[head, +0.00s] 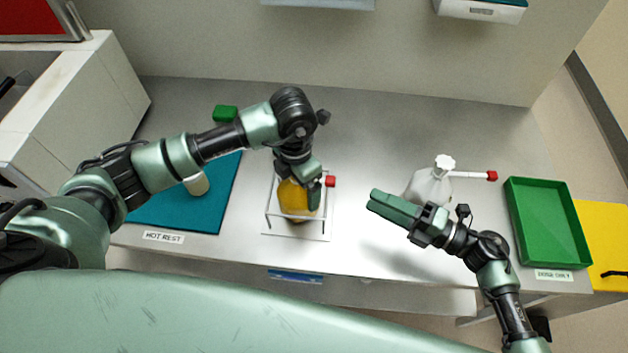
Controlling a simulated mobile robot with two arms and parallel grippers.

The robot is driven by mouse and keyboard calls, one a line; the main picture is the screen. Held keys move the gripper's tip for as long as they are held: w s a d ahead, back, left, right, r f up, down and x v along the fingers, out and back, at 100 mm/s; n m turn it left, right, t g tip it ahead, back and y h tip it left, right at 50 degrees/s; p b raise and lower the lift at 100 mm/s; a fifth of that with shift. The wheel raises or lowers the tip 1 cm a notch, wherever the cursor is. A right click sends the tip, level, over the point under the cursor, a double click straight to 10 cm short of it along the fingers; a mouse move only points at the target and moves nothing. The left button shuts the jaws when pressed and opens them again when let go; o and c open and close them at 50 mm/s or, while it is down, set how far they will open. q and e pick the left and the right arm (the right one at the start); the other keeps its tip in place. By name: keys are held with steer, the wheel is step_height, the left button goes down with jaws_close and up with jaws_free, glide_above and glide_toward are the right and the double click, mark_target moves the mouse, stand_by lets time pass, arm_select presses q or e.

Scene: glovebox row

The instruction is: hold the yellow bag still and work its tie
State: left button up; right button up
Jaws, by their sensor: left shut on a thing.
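The yellow bag (298,200) sits in a clear, white-edged holder (268,214) at the middle of the bench. My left gripper (312,190) reaches down from above and is shut on the bag, covering part of its top. A small red piece (330,181) shows just right of that gripper; I cannot tell whether it belongs to the tie. The tie itself is not clear to see. My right gripper (374,200) is to the right of the holder, pointing left, its green fingers together and empty, apart from the bag.
A white bottle (430,186) with a red-tipped spout stands just behind my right gripper. A green tray (575,247) is at the right. A teal mat (205,215) with a pale cylinder (196,184) lies left, and a green block (225,113) behind. The back middle bench is clear.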

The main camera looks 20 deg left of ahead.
mark_target(331, 179)
steer(key=shift+m, duration=0.6)
steer(key=x, duration=1.2)
steer(key=shift+f, duration=0.1)
jaws_close()
steer(key=shift+s+f, duration=0.1)
stand_by(0.5)
